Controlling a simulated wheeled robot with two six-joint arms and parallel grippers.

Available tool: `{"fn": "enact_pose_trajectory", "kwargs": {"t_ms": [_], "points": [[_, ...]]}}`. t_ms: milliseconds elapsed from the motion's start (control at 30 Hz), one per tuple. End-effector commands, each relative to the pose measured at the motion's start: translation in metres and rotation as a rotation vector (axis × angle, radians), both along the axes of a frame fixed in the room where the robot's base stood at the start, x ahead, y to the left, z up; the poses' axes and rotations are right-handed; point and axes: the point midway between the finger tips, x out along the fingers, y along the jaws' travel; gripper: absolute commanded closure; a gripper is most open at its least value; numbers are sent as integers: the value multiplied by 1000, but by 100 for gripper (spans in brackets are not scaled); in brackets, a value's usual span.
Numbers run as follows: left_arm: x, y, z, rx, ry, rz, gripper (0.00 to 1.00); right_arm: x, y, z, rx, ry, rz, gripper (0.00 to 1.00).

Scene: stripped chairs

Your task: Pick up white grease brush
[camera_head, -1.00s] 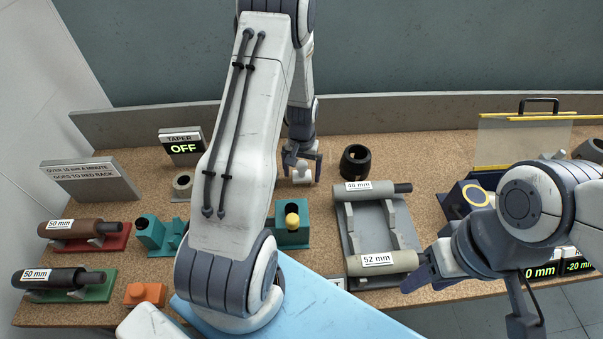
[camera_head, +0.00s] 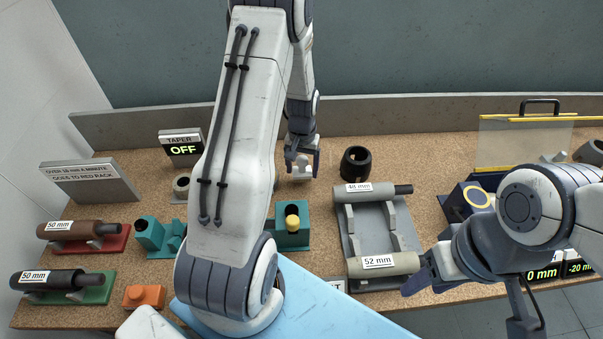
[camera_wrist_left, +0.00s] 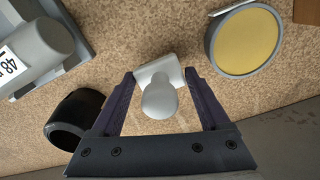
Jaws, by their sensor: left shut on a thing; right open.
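The white grease brush (camera_wrist_left: 159,98) has a rounded handle and a wider block-like end, seen between the two dark fingers in the left wrist view. My left gripper (camera_wrist_left: 160,76) is shut on it. In the head view my left gripper (camera_head: 302,163) holds the small white brush at the back middle of the bench, seemingly just above the cork surface. My right gripper (camera_head: 418,277) is open and empty by the front of the grey rack, partly hidden by its arm.
A dark ring (camera_head: 355,163) stands just right of my left gripper. The grey rack (camera_head: 375,222) holds two labelled cylinders. A yellow-topped round disc (camera_wrist_left: 245,40) lies near the brush.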

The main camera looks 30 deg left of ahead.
Motion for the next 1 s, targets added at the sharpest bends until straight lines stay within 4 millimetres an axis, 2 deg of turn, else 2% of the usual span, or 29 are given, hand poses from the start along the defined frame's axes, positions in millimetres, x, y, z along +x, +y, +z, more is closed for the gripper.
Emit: {"fn": "enact_pose_trajectory", "kwargs": {"t_ms": [67, 300, 500, 700, 1000], "points": [[2, 1, 16, 3, -9, 0, 80, 0, 0, -5, 0, 0, 0, 50], [-11, -55, 48, 1, -6, -8, 80, 0, 0, -14, 0, 0, 0, 50], [-20, -90, 69, 0, -3, -5, 80, 0, 0, -18, 0, 0, 0, 50], [-24, -109, 81, 0, -2, -3, 80, 0, 0, -19, 0, 0, 0, 50], [-26, -114, 84, 0, 0, 1, 80, 0, 0, -19, 0, 0, 0, 50]]}}
